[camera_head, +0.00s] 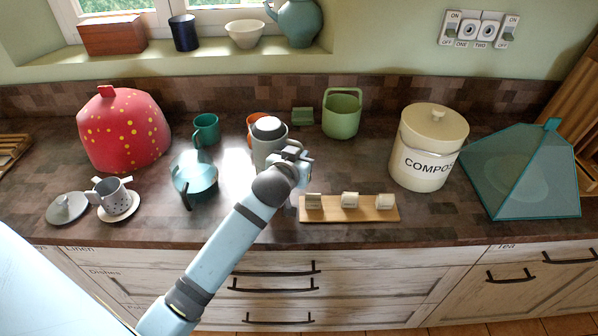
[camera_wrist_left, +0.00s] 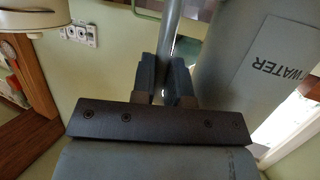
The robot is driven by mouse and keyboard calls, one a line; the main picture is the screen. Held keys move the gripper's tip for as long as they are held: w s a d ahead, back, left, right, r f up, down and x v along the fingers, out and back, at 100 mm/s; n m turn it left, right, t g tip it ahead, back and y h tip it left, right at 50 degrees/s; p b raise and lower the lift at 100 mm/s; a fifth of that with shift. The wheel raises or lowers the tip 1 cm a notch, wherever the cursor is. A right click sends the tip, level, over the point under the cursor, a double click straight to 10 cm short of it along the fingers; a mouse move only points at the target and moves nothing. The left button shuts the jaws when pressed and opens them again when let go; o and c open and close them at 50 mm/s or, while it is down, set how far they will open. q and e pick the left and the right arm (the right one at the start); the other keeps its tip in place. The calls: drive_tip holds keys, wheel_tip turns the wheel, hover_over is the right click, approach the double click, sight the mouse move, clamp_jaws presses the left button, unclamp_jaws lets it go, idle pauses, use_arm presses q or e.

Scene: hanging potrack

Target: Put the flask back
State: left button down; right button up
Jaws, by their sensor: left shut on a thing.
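In the left wrist view the flask (camera_wrist_left: 228,80) carries a label reading WATER and fills the right side. My left gripper (camera_head: 298,153) is at the flask's right side. In the left wrist view the left gripper (camera_wrist_left: 166,72) is shut on the flask's thin upright handle (camera_wrist_left: 170,35). My arm hides the flask's lower right, so I cannot tell whether its base touches the counter. My right gripper is out of view.
A teal pot (camera_head: 195,175) stands left of the flask, with an orange item (camera_head: 254,120) behind it. A wooden board with several pale blocks (camera_head: 349,215) lies right of my gripper. A green basket (camera_head: 342,115) and compost bin (camera_head: 428,150) stand further right. The windowsill (camera_head: 200,56) holds several items.

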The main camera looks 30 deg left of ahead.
use_arm(q)
drive_tip(key=shift+f, duration=2.4)
drive_tip(key=c, duration=1.1)
unclamp_jaws()
drive_tip(key=b+v, duration=0.1)
drive_tip(key=v, duration=1.1)
drive_tip(key=s+d+f+m+g+h, duration=0.1)
drive_tip(key=s+d+f+h, duration=0.1)
drive_tip(key=s+f, duration=0.3)
drive_tip(key=s+d+f+m+g+h, duration=0.1)
drive_tip(key=s+d+f, duration=0.3)
drive_tip(key=f, duration=0.6)
drive_tip(key=s+d+f+m+g+h, duration=0.1)
drive_tip(key=s+d+f+m+h, duration=0.2)
drive_tip(key=s+f, duration=0.3)
drive_tip(key=shift+d+f, duration=0.25)
drive_tip(key=shift+f, duration=0.2)
drive_tip(key=shift+d+f, duration=0.3)
drive_tip(key=shift+f, duration=0.2)
